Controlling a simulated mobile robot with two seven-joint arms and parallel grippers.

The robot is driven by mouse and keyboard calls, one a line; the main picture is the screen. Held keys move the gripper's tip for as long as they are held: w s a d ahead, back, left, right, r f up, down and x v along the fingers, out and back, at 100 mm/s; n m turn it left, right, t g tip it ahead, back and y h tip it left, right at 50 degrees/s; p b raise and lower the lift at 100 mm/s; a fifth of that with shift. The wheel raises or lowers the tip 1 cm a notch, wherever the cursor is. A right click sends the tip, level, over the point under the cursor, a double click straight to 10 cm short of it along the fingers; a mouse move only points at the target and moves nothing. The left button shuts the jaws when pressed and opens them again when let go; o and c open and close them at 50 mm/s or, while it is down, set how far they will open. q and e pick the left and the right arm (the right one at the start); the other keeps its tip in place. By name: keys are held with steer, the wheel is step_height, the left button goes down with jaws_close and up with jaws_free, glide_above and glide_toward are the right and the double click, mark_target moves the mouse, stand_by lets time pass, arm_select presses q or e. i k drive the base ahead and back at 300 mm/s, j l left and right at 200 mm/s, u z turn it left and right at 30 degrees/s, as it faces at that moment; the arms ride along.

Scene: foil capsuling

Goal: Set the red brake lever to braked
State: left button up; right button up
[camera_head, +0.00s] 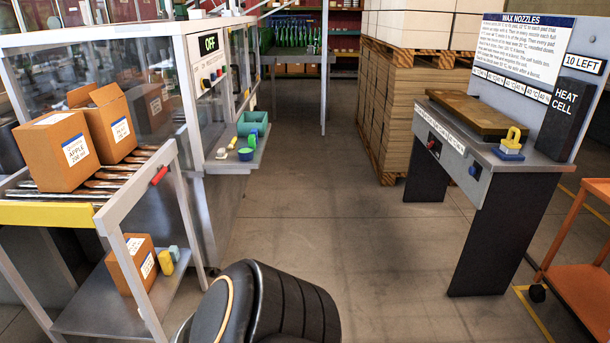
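A red lever handle (159,176) sticks out at a slant from the right side rail of the roller cart (135,190) on the left. No label on it can be read, and I cannot tell its setting from this view. Neither of my grippers is in view. A dark, ribbed, rounded part of my own body fills the bottom middle of the view.
A machine with an OFF display (209,43) stands behind. A heat bench (480,140) and orange cart (585,290) are right. The middle floor is clear.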

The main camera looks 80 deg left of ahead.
mark_target(162, 170)
steer(key=u, duration=1.5)
steer(key=i+j+u, duration=0.5)
steer(key=u, duration=0.15)
steer(key=i+j, duration=0.25)
